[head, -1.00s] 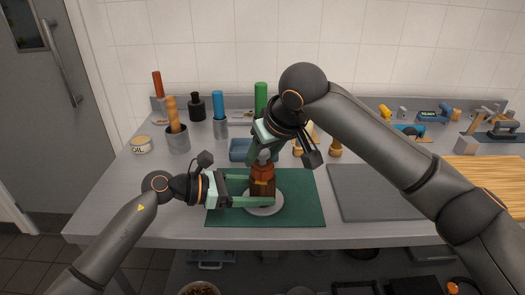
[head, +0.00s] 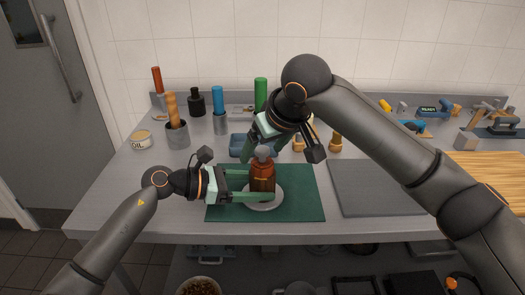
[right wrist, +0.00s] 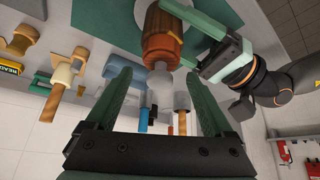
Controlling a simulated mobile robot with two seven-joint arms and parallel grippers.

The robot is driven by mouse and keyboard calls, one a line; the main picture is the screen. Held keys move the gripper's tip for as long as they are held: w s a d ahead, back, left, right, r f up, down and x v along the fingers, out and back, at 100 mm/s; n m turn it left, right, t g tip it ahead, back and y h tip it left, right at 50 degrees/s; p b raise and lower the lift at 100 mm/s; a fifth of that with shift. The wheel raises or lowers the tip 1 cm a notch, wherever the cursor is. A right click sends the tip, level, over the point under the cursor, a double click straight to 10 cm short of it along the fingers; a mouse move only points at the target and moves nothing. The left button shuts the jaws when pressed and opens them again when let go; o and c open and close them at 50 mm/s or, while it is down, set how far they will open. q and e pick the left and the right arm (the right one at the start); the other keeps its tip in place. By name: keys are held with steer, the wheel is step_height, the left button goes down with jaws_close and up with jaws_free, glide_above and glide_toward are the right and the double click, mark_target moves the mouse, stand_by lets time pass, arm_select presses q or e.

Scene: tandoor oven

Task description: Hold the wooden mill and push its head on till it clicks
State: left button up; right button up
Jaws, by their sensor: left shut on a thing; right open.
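The wooden mill (head: 262,180) stands upright on a round pale plate (head: 277,203) on the green mat. It has a reddish-brown head with a grey knob (head: 263,152) on top. My left gripper (head: 257,186) is shut on the mill's body from the left. My right gripper (head: 264,149) is open above the mill, its fingers spread on either side of the knob. In the right wrist view the mill (right wrist: 160,45) hangs inverted beyond the open fingers of my right gripper (right wrist: 157,76). I cannot tell whether the head is fully seated.
The green mat (head: 305,200) lies on a grey counter, with a grey board (head: 370,190) at its right. A blue tray (head: 238,146) and small wooden pieces (head: 335,141) are behind. Utensil pots (head: 178,135) and an oil tin (head: 141,141) stand at the back left.

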steer(key=v, duration=0.6)
steer(key=shift+s+r, duration=0.15)
steer(key=shift+r, duration=0.2)
steer(key=shift+d, duration=0.1)
stand_by(0.6)
arm_select(q)
steer(key=o, duration=1.5)
